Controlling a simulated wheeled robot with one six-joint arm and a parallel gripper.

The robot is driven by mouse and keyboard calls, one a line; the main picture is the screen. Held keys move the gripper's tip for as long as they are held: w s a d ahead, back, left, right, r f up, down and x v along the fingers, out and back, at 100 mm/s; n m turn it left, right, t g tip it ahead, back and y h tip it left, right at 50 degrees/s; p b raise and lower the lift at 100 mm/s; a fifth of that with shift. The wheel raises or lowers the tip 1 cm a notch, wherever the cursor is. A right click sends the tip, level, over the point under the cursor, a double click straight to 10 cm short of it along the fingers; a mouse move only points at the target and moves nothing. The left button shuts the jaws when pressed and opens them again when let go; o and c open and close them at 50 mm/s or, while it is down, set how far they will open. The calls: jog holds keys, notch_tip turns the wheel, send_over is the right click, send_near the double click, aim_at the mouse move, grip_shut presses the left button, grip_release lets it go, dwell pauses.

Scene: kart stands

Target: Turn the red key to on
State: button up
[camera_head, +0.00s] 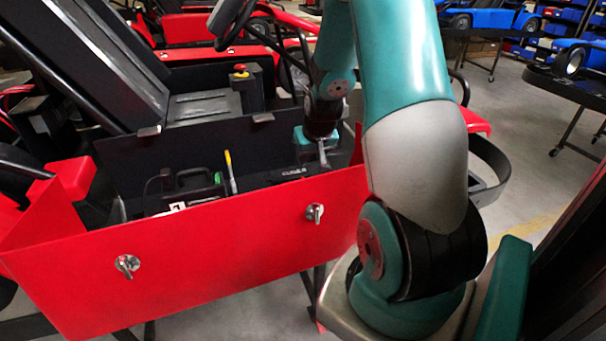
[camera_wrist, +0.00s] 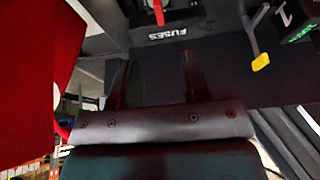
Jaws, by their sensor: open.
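In the wrist view, a narrow red piece (camera_wrist: 158,12), which looks like the red key, stands at the top edge above the black box marked FUSES (camera_wrist: 170,36). The picture edge cuts it off, so its on or off position cannot be told. My gripper (camera_wrist: 156,82) is open and empty, its two dark fingers apart and pointing towards the FUSES box. The red piece lies beyond the gap between them. In the head view, the FUSES box (camera_head: 290,174) is in the right part of the kart's open bay, and I cannot make out the key there.
A red side panel (camera_head: 220,255) with two silver latches (camera_head: 128,265) (camera_head: 314,214) fronts the bay. A yellow-tipped lever (camera_head: 228,160) stands left of the FUSES box. A red push button (camera_head: 240,70) sits behind. In the wrist view, a red wall (camera_wrist: 35,70) is close at left.

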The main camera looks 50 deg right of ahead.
jog(key=p+x, duration=0.2)
jog(key=x, duration=1.1)
jog(key=shift+d+f, duration=0.1)
jog(key=shift+f, duration=0.25)
